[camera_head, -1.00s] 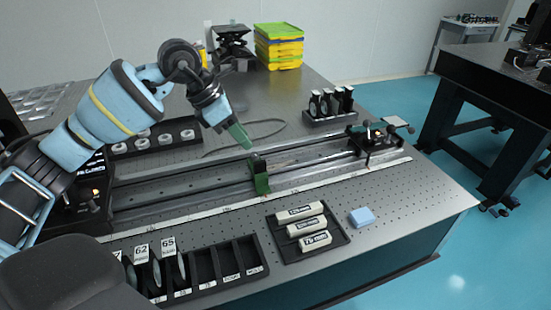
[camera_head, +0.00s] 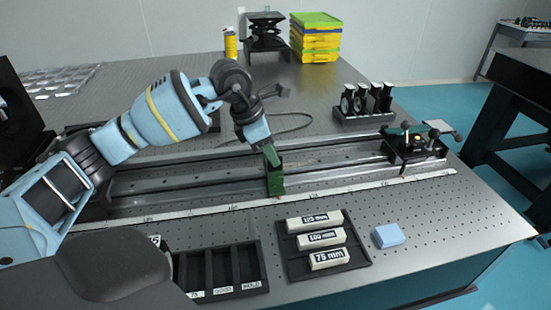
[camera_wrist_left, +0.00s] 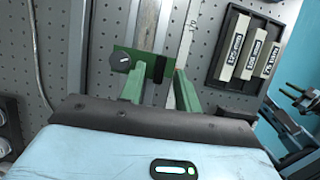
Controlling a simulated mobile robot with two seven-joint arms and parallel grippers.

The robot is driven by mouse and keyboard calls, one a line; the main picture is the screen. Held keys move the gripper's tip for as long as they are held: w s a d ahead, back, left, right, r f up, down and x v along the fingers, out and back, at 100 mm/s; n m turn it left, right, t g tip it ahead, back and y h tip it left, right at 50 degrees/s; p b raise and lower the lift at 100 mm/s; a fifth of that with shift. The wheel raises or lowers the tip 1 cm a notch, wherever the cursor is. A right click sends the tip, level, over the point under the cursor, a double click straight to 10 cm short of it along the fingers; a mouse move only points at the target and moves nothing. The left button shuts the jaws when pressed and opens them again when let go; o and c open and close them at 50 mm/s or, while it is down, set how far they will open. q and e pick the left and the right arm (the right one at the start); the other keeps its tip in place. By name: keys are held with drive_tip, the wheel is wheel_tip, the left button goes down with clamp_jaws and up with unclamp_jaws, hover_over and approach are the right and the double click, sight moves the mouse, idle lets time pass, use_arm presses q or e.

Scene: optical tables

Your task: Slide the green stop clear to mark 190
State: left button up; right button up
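The green stop (camera_head: 275,178) is a small upright block on the dark double rail (camera_head: 210,185), near the middle of its length. In the left wrist view the stop (camera_wrist_left: 122,68) lies crosswise, with a round dark knob. My left gripper (camera_head: 270,152) is at the top of the stop, with green fingers pointing down. In the left wrist view the left gripper (camera_wrist_left: 160,86) has its fingers apart, with the stop at their tips; I cannot tell whether they touch it. The white scale strip (camera_head: 330,190) runs along the rail's near side; its numbers are too small to read surely.
A carriage with black knobs (camera_head: 412,147) sits at the rail's right end. A black tray (camera_head: 360,262) of labelled white blocks, a blue block (camera_head: 389,236) and a slotted rack (camera_head: 222,268) lie in front. A lens holder rack (camera_head: 365,117) stands behind the rail.

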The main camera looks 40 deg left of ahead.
use_arm(q)
drive_tip(key=shift+x, duration=1.5)
clamp_jaws()
